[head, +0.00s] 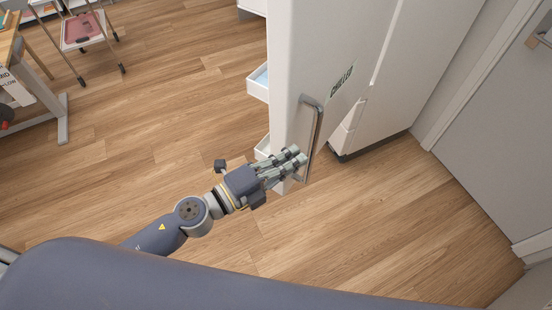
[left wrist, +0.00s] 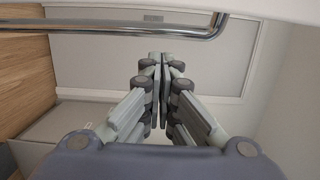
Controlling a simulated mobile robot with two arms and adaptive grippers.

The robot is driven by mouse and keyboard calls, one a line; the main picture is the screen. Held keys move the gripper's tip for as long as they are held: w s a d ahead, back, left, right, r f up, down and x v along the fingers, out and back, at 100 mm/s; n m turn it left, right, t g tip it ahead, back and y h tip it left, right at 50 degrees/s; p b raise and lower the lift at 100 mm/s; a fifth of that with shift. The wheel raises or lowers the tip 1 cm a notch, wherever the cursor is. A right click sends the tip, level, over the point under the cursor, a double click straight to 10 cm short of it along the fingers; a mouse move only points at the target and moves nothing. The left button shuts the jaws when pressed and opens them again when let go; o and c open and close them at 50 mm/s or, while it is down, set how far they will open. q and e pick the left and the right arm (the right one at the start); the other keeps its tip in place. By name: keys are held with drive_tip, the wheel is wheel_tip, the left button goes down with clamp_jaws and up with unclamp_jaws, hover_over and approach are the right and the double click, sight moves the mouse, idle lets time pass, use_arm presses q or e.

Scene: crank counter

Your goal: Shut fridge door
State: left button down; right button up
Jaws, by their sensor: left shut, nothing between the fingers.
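The white fridge door (head: 330,45) stands open in the head view, with the word CHILLER on its face and door shelves showing on its left side. Its metal handle (head: 312,136) is a vertical bar low on the face; in the left wrist view the bar (left wrist: 135,27) runs across the top. The fridge body (head: 395,75) is behind the door to the right. My left gripper (head: 300,156) is shut and empty, its fingertips close beside the handle's lower part. I cannot tell if they touch it. The right gripper is not in view.
A grey door (head: 500,130) with a lever handle is in the wall at the right. A wooden table (head: 12,55) and a wheeled stand with a red tray (head: 82,28) are at the upper left. The wooden floor between is clear.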

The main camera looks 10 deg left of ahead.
sight(289, 143)
use_arm(q)
drive_tip(key=w, duration=0.4)
drive_tip(key=shift+a+f, duration=0.1)
drive_tip(key=shift+w+a, duration=0.1)
drive_tip(key=shift+a, duration=0.35)
